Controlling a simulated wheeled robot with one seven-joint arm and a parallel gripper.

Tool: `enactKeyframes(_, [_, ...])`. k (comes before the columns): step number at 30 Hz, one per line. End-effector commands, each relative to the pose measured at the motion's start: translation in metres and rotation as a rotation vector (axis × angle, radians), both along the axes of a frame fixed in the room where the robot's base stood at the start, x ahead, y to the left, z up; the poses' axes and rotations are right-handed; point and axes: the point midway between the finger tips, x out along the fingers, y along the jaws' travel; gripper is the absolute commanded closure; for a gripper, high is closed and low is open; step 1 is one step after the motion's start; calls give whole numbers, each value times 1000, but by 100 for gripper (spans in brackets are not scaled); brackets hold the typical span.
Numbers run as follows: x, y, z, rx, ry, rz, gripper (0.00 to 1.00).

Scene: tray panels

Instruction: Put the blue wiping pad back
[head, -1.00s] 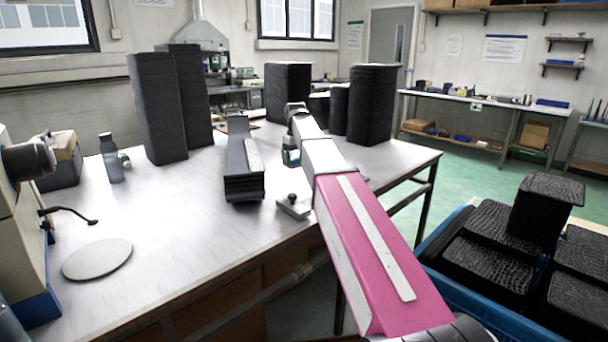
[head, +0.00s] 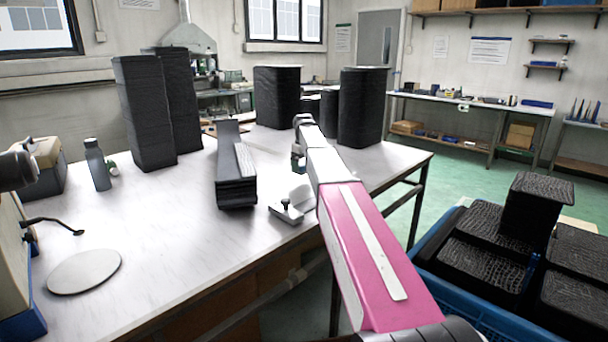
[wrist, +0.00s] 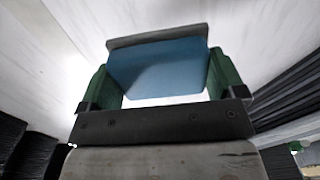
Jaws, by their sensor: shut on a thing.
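The blue wiping pad (wrist: 160,68) fills the middle of the wrist view, with a grey strip along its far edge. My gripper (wrist: 165,85) is shut on it, with one green finger at each side. In the head view my gripper (head: 298,160) hangs at the end of my pink and white arm, over the right part of the white table (head: 180,215). The pad cannot be made out in the head view. How high it is above the table cannot be told.
A small grey fixture with a dark knob (head: 287,210) sits at the table's front edge. Left of my gripper lies a long black stack (head: 236,180). Tall black stacks (head: 362,108) stand behind. A bottle (head: 97,165) and a round disc (head: 85,271) are at left.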

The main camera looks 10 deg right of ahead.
Motion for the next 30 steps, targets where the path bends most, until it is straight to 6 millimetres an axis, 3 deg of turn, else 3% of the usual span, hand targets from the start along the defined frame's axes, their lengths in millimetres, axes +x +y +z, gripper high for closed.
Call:
enactKeyframes(5, [1,-3,-9,0,1,0,33])
enactKeyframes(13, [1,-3,-42,0,1,0,33])
enactKeyframes(24, [1,-3,-45,-1,1,0,33])
enactKeyframes(25, [1,-3,-45,0,0,0,5])
enactKeyframes(26, [1,-3,-45,0,0,0,0])
enactKeyframes(30, [1,-3,-45,0,0,0,0])
